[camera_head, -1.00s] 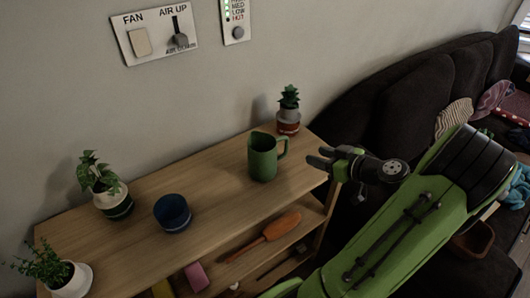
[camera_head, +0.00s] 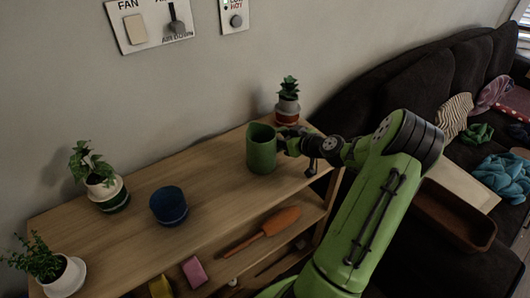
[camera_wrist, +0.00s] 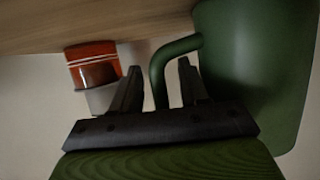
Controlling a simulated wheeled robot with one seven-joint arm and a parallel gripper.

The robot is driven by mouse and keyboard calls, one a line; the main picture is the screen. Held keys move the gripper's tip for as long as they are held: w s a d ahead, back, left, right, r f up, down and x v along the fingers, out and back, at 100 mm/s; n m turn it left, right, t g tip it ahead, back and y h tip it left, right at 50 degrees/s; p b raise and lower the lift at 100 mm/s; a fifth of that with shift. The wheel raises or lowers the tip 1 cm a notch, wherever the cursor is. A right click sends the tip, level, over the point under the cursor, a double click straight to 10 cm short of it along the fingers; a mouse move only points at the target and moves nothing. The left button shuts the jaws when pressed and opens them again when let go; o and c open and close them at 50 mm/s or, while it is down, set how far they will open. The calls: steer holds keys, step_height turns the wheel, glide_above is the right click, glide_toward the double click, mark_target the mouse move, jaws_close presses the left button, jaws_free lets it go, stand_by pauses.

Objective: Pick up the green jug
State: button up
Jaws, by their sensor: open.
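The green jug (camera_head: 261,149) stands upright on the wooden shelf top, its handle on the right side facing my gripper. My gripper (camera_head: 287,140) is at the jug's handle side. In the wrist view, my gripper (camera_wrist: 157,84) is open, with the jug's handle (camera_wrist: 160,75) between its two fingers. There are gaps beside the handle, and no grip on it shows. The jug's body (camera_wrist: 255,70) fills the right of the wrist view. In the head view the fingers partly hide the handle.
A potted succulent (camera_head: 287,105) stands just behind the jug; its red pot (camera_wrist: 93,64) shows in the wrist view. A blue cup (camera_head: 169,206) and potted plants (camera_head: 98,180) are on the left of the shelf top (camera_head: 215,187). A wall is behind.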

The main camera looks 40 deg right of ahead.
jaws_close()
steer(key=shift+r, duration=0.15)
stand_by(0.4)
